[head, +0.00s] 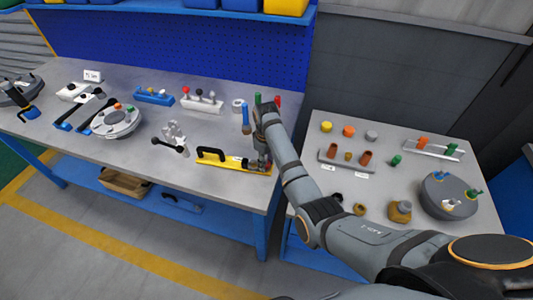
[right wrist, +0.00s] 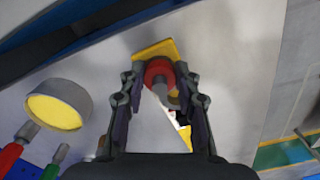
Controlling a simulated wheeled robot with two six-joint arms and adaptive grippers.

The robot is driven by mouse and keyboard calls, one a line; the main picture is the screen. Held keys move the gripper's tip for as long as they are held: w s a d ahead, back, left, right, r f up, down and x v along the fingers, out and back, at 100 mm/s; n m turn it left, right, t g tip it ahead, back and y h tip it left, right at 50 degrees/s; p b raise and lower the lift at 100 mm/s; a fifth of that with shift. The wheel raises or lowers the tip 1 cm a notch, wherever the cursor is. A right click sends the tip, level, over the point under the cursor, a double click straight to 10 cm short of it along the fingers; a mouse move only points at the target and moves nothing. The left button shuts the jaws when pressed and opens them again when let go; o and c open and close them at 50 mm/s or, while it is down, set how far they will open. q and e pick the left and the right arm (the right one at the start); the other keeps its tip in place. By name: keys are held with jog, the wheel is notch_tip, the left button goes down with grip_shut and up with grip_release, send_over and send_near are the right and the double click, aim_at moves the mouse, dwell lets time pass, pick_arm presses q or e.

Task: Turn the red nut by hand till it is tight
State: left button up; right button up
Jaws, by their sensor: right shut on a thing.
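My right gripper (head: 262,158) reaches down over the right end of a yellow tool or fixture (head: 232,163) with a black handle on the left bench. In the right wrist view the fingers (right wrist: 160,75) are closed on a red ring-shaped part, which looks like the red nut (right wrist: 157,68). A grey stub shows at its middle. It stands over a yellow plate (right wrist: 152,48). The head view mostly hides the nut behind the gripper. I cannot tell how tight it sits. My left gripper is not in view.
A round grey flanged piece (head: 112,124) and a small clamp (head: 176,138) lie to the left. Upright blue (head: 246,118) and green (head: 257,98) handles stand close behind the gripper. The right table (head: 390,225) holds several coloured parts. Bare bench lies in front of the clamp.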

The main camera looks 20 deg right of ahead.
dwell(0.3)
jog(key=o, duration=1.1)
jog(key=shift+o, duration=0.2)
notch_tip(320, 180, up, 8)
jog(key=shift+f, duration=0.2)
